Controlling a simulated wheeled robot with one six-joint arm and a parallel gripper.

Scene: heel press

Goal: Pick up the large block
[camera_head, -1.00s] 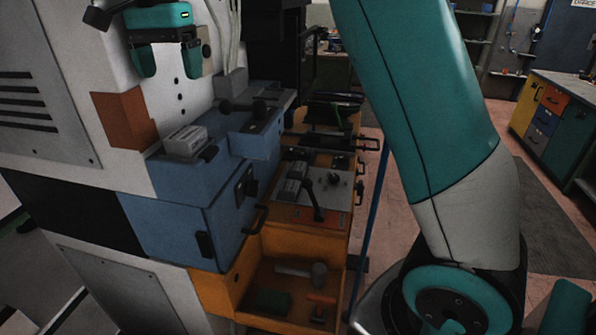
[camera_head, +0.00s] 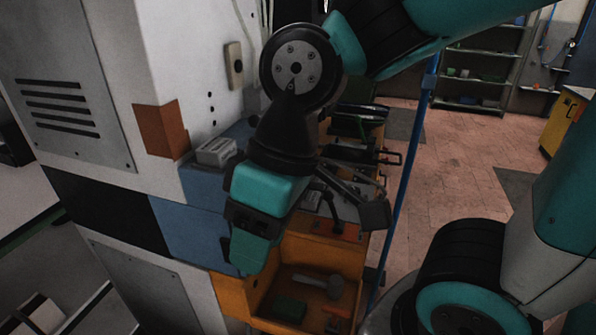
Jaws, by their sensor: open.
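The frames do not settle which piece is the large block. A pale grey block (camera_head: 216,152) lies on the blue ledge of the machine, left of my gripper. A dark green block (camera_head: 289,308) lies flat in the orange tray at the bottom, below my gripper. My gripper (camera_head: 248,258) is teal and points down in front of the blue cabinet, above and left of the tray. It is open and I see nothing in it. One finger shows side-on and the other is mostly hidden. My wrist hides part of the machine's middle.
The orange tray (camera_head: 250,302) also holds a grey hammer-like piece (camera_head: 322,284) and an orange piece (camera_head: 337,323). Black levers and handles (camera_head: 381,157) stick out behind my gripper. A blue pole (camera_head: 405,190) stands to the right. The floor (camera_head: 455,150) beyond it is clear.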

